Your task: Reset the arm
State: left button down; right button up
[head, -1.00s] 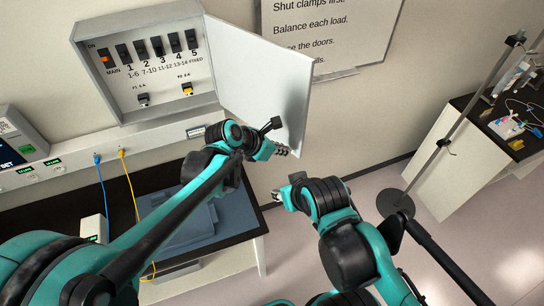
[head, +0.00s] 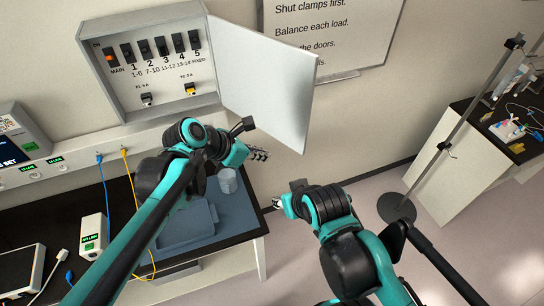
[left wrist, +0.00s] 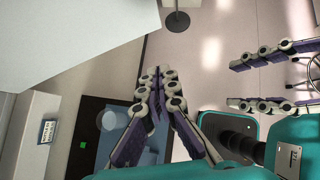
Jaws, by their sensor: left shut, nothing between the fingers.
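My left gripper (head: 258,154) is shut and empty in the head view. It is in the air below the open door (head: 262,85) of the wall breaker box (head: 155,65), apart from it. In the left wrist view the fingers (left wrist: 158,75) come together with nothing between them. My right gripper (head: 277,203) shows small and end-on at the middle of the head view; its fingertips are too small to judge there. In the left wrist view more fingers, spread apart, show at the right edge (left wrist: 275,80).
A black bench (head: 120,190) stands below the breaker box, with a blue-grey tray (head: 190,225), a pale cylinder (head: 228,180), a white box (head: 94,235) and cables. A pole stand (head: 397,207) and a second bench (head: 455,145) are at the right. Floor between is clear.

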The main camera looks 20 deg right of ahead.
notch_tip(320, 180, down, 32)
jog(key=b, duration=3.1)
jog(key=shift+s+r, duration=0.15)
jog(key=shift+r, duration=0.1)
pick_arm(q)
jog(key=s+a+f+m+t+y, duration=0.1)
jog(key=s+a+f+m+y, duration=0.2)
jog(key=a+f+m, duration=0.4)
jog(key=s+a+f+m+t+y, duration=0.2)
jog(key=s+a+f+m, duration=0.3)
jog(key=a+f, duration=0.9)
jog(key=s+a+f+m+t+y, duration=0.1)
jog(key=s+a+f+m+y, duration=0.2)
jog(key=a+f+m, duration=0.6)
notch_tip(320, 180, down, 7)
jog(key=shift+s+a+r+m+y, duration=0.1)
jog(key=shift+s+a+m+y, duration=0.3)
jog(key=shift+a, duration=0.85)
pick_arm(e)
jog(key=shift+r, duration=0.1)
jog(key=shift+c, duration=0.7)
pick_arm(q)
jog(key=shift+s, duration=0.1)
pick_arm(e)
jog(key=shift+a, duration=0.1)
